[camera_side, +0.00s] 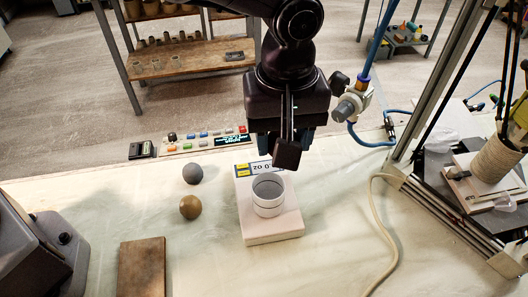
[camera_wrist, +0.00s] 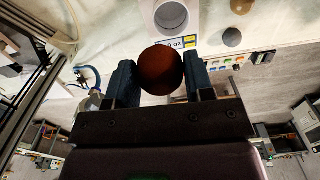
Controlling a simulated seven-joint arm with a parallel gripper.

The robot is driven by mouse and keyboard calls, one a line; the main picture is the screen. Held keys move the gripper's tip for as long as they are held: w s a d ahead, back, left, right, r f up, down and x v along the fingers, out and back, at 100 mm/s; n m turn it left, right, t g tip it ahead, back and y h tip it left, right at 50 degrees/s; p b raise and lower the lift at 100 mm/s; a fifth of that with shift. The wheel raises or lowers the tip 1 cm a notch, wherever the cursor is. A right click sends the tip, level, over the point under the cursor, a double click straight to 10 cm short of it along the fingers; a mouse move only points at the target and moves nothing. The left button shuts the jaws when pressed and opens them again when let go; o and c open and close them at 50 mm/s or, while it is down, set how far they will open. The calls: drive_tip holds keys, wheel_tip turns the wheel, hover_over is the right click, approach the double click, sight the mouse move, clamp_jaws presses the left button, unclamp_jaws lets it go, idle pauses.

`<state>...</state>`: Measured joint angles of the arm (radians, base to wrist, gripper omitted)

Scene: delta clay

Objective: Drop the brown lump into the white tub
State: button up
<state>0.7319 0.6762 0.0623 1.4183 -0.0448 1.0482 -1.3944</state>
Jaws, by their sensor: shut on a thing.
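My gripper (camera_wrist: 160,78) is shut on a dark reddish-brown round lump (camera_wrist: 161,70), which sits between the two blue-grey fingers in the wrist view. In the side view my gripper (camera_side: 287,148) hangs above and slightly right of the white tub, and its dark parts hide the lump. The white tub (camera_side: 268,207) is a short, open cylinder standing on a white scale (camera_side: 271,230). In the wrist view the tub (camera_wrist: 160,24) lies beyond the lump, and its opening is partly visible. The lump is apart from the tub.
A grey ball (camera_side: 193,174) and an ochre-brown ball (camera_side: 190,207) lie left of the scale. A brown board (camera_side: 142,267) is at the front left. A cream cable (camera_side: 378,220) and a metal frame (camera_side: 430,205) are on the right. The bench between scale and cable is clear.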

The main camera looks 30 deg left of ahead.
wheel_tip(320, 180, down, 6)
idle(0.5)
drive_tip(key=shift+s, duration=0.1)
drive_tip(key=o, duration=1)
wheel_tip(320, 180, up, 13)
drive_tip(key=shift+f, duration=0.1)
